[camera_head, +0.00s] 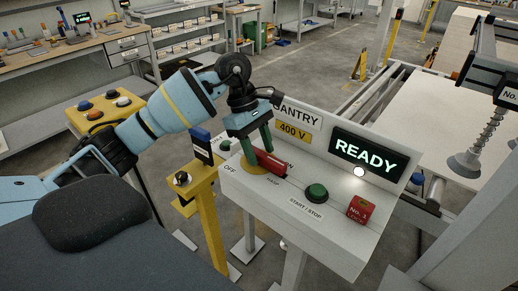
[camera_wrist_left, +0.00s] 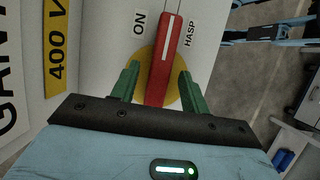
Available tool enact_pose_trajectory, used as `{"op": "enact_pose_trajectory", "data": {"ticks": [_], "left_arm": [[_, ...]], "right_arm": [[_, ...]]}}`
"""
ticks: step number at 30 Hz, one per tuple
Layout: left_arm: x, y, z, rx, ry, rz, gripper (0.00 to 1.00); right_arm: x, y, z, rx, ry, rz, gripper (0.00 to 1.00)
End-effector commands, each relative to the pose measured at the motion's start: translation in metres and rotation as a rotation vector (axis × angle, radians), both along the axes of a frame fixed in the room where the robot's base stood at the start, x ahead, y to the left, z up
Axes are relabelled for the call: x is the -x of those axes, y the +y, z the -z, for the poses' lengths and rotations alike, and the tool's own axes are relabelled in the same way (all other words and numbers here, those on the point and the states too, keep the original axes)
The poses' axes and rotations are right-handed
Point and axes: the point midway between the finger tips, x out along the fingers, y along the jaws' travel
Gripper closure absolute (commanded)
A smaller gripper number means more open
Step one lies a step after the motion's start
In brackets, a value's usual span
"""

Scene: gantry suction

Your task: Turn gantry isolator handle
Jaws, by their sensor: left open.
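The red isolator handle (camera_head: 272,163) sits on a yellow disc (camera_head: 247,167) on the sloping top of the grey control console (camera_head: 330,225). My left gripper (camera_head: 259,154) is over it, open, with green fingers pointing down. In the left wrist view the handle (camera_wrist_left: 162,75) lies between the two spread fingers of the gripper (camera_wrist_left: 158,70), with a gap visible on each side. The handle's white stripe runs between the ON label (camera_wrist_left: 139,22) and the HASP label (camera_wrist_left: 190,33). The fingers hide part of the handle in the head view. My right gripper is not in view.
A green start/stop button (camera_head: 316,193) and a red No. 1 block (camera_head: 360,209) are on the console to the right. The display (camera_head: 365,153) behind reads READY. A yellow post (camera_head: 208,215) stands close left. A suction cup (camera_head: 465,163) hangs at right.

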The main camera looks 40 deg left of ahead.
Motion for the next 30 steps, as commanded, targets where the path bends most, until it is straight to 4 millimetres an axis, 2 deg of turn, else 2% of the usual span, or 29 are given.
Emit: {"op": "enact_pose_trajectory", "data": {"ticks": [11, 21, 30], "left_arm": [[0.0003, -0.0024, 0.0059, -0.001, 0.0, 0.001, 0.55], [0.0003, -0.0023, 0.0055, 0.0, 0.0, 0.0, 0.99], [0.0017, 0.0, 0.0057, 0.0, 0.0, 0.001, 1.0]], "right_arm": [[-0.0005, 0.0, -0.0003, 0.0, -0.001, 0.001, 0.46], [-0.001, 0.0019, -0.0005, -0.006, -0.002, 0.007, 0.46], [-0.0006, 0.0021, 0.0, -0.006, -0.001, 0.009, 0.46]]}}
